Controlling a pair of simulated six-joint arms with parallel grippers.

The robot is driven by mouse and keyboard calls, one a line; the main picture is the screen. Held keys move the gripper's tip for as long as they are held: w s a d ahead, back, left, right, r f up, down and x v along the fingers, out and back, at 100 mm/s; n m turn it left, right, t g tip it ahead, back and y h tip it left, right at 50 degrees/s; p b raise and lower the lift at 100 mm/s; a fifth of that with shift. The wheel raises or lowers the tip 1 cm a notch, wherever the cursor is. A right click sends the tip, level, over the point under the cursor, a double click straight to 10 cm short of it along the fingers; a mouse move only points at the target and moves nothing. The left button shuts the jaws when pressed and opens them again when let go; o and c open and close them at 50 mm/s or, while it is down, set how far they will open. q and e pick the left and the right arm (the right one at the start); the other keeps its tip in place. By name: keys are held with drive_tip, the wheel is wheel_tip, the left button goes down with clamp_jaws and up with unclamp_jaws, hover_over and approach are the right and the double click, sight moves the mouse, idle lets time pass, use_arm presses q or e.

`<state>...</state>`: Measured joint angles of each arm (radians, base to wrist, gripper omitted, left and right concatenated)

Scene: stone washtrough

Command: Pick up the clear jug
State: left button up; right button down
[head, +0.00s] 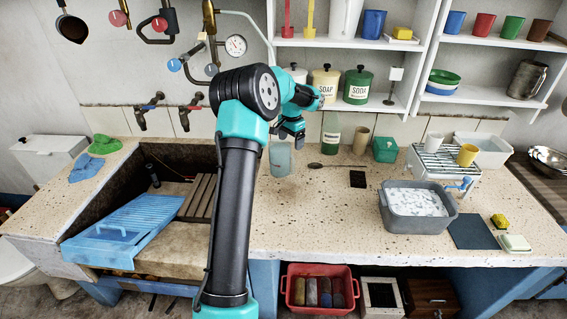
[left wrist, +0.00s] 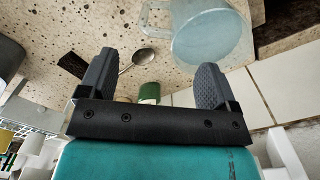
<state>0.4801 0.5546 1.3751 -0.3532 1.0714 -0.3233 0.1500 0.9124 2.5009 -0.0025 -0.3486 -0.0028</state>
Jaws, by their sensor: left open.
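The clear jug (head: 280,160) stands on the speckled stone counter, right of the trough, in the head view. It is see-through and pale blue. In the left wrist view the jug (left wrist: 207,38) is at the top, partly cut off by the edge, with its handle towards the left. My left gripper (head: 291,136) is above and close to the jug in the head view. In the left wrist view the gripper (left wrist: 157,78) has its two fingers wide apart, with no jug between them. The jug lies beyond the right-hand fingertip. My right gripper is not in view.
A green bottle (head: 331,135), a tan cup (head: 361,140) and a green box (head: 385,149) stand right of the jug. A spoon (left wrist: 139,59) lies nearby. A grey basin (head: 416,222) and a wire rack (head: 440,160) are farther right. The counter's front middle is clear.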

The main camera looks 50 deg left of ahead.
sight(291, 156)
use_arm(q)
drive_tip(key=shift+f, duration=1.15)
drive_tip(key=shift+s+d+f, duration=0.1)
drive_tip(key=shift+f, duration=1.2)
drive_tip(key=shift+s+d+f, duration=0.1)
drive_tip(key=shift+f, duration=1.2)
clamp_jaws()
